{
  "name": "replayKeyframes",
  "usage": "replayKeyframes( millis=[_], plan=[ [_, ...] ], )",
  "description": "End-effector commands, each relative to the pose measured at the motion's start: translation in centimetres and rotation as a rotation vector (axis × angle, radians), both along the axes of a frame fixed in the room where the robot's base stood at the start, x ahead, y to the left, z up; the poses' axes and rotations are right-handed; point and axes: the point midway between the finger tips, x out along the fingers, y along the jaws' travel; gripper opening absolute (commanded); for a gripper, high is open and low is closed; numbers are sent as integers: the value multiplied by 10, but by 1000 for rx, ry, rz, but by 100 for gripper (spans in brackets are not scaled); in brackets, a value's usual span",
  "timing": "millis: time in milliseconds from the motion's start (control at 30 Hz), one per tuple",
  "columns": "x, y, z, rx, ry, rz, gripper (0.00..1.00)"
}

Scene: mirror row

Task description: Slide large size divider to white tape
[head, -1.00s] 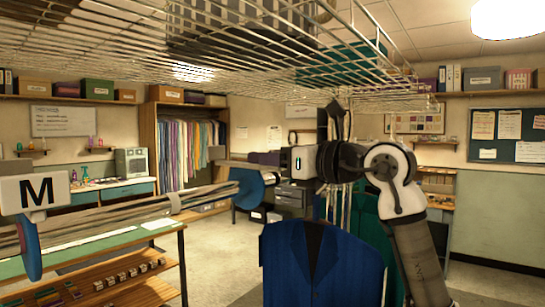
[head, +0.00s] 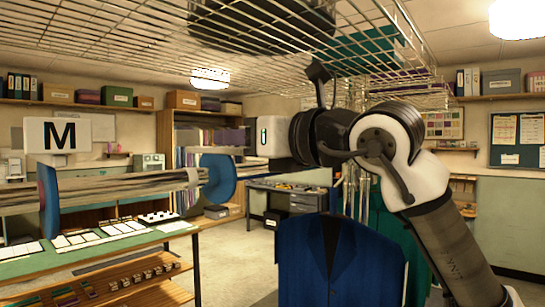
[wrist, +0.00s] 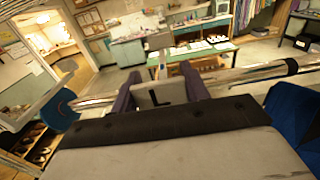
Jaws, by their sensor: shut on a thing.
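The large size divider, with a white tag marked L (wrist: 157,97), is between the two dark fingers of my gripper (wrist: 158,84) in the wrist view. The gripper is shut on it. In the head view my gripper (head: 207,152) reaches left from its white hand, above the divider's blue disc (head: 217,180) around the metal rail. The tag's face is hidden there. A pale band (head: 193,176), which looks like the white tape, wraps the rail just left of the disc. A small gap seems to separate them.
A blue jacket (head: 300,262) hangs near my arm. A wire shelf (head: 130,35) is overhead. A green-topped table (head: 110,243) stands below the rail.

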Motion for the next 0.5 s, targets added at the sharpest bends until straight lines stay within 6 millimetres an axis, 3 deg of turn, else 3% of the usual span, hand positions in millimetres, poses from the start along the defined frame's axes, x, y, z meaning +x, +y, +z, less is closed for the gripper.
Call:
replayKeyframes(
  millis=[200,500],
  plan=[
    [-32,23,-3,-4,-3,0,4],
    [-45,32,1,0,-3,1,4]
  ],
)
